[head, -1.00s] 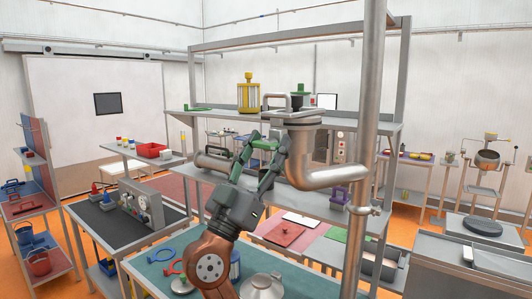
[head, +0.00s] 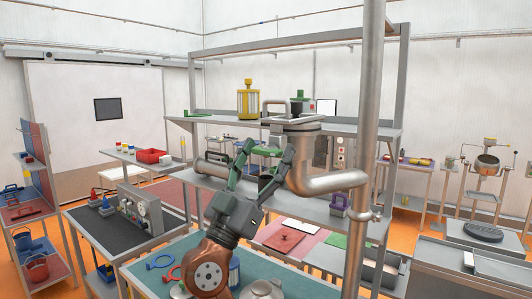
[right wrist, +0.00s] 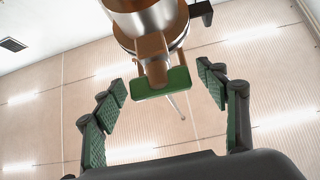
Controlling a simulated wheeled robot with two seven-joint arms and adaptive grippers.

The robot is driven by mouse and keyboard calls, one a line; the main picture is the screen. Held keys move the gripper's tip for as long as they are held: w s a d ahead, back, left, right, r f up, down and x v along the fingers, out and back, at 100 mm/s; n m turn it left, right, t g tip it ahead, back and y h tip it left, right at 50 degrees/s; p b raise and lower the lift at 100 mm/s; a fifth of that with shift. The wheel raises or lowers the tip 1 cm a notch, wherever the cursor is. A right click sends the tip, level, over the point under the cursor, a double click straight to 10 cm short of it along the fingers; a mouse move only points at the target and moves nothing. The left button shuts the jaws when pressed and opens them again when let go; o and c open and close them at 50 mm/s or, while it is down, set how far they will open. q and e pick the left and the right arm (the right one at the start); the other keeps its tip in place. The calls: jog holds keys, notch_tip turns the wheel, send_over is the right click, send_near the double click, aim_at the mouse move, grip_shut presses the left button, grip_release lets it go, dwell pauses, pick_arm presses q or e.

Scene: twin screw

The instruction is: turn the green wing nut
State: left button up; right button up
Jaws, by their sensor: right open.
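The green wing nut shows in the right wrist view as a flat green bar (right wrist: 161,84) on a copper-coloured stem, under a metal cylinder. In the head view it seems to be the green bar (head: 265,151) near the pipe flange, partly hidden by my fingers. My right gripper (head: 268,145) is open, its fingers reaching up on either side of the bar. In the right wrist view the open fingers (right wrist: 161,81) stand left and right of the bar with gaps on both sides. My left gripper is not in view.
A bent metal pipe (head: 325,183) and a tall post (head: 367,130) stand close right of my gripper. The shelf (head: 225,125) above carries a yellow caged cylinder (head: 248,101) and a green-topped part (head: 300,96). A teal bench (head: 140,272) lies below.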

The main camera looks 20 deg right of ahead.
jog(key=v, duration=1.2)
jog(key=shift+r, duration=0.1)
